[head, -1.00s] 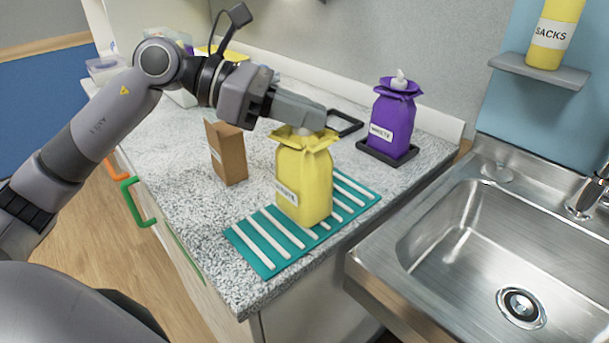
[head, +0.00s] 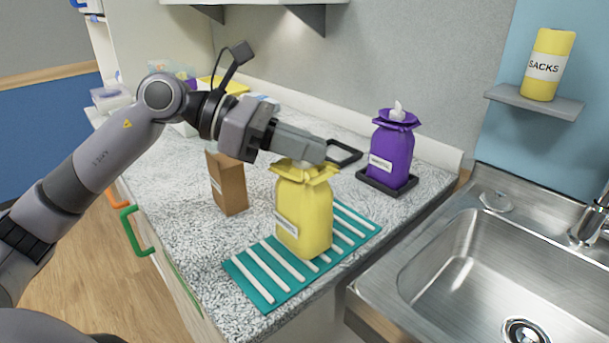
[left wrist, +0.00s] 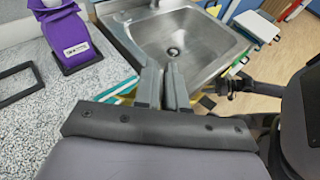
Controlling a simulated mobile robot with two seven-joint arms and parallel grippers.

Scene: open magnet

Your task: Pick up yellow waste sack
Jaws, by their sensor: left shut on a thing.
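The yellow waste sack (head: 304,218) stands upright on a teal mat with white stripes (head: 262,285) at the counter's front edge. It has a white label and a gathered top. My left gripper (head: 312,160) is shut on the sack's top from above and behind. In the left wrist view the two fingers (left wrist: 165,88) are close together, and the sack is mostly hidden beneath my wrist. Whether the sack's base touches the mat I cannot tell for sure.
A purple sack (head: 391,155) stands on a black tray at the back right. An empty black frame (head: 343,153) lies behind.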

